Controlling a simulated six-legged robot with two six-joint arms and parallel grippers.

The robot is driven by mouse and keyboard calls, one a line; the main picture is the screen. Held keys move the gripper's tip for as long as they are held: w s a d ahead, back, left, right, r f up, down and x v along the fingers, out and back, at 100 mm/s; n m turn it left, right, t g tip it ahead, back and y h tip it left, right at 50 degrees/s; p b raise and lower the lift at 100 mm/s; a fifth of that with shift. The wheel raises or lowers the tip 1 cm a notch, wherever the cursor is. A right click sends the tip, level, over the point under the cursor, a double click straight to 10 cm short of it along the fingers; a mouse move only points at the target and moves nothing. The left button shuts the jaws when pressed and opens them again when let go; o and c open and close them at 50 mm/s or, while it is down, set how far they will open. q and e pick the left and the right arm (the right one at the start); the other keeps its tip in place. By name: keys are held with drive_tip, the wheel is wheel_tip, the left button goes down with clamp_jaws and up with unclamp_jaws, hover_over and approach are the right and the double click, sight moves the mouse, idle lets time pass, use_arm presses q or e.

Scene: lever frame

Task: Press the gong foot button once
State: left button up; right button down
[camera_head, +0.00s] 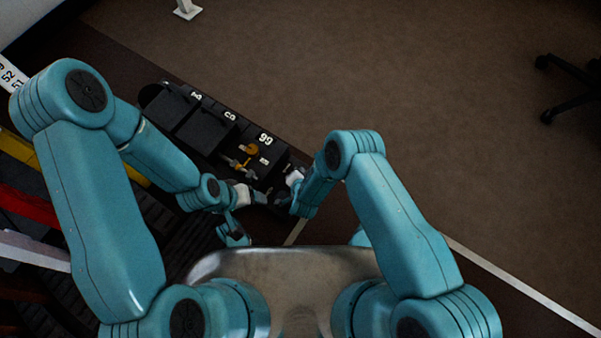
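A row of dark units (207,128) with white numbers on top runs diagonally across the upper left of the head view; it looks like the lever frame. Small yellow-orange parts (250,150) show on the nearest unit, just beyond my grippers. I cannot make out the gong foot button; it may be hidden or too dark. My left gripper (262,197) is at the near end of the frame, pointing right. My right gripper (284,200) is close beside it, at the frame's near right corner. Both are small and dark, so their finger state is unclear.
Red (28,204) and yellow (20,148) bars, likely levers, lie at the left edge behind my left arm. A dark wheeled chair base (570,90) stands at the far right. The brown floor (430,80) between is clear. A white line (520,287) crosses the lower right.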

drive_tip(key=shift+f, duration=0.35)
drive_tip(key=shift+r, duration=0.15)
idle(0.3)
drive_tip(key=shift+r+p, duration=0.8)
drive_tip(key=shift+r, duration=0.3)
wheel_tip(320, 180, up, 5)
drive_tip(key=p, duration=0.4)
idle(0.4)
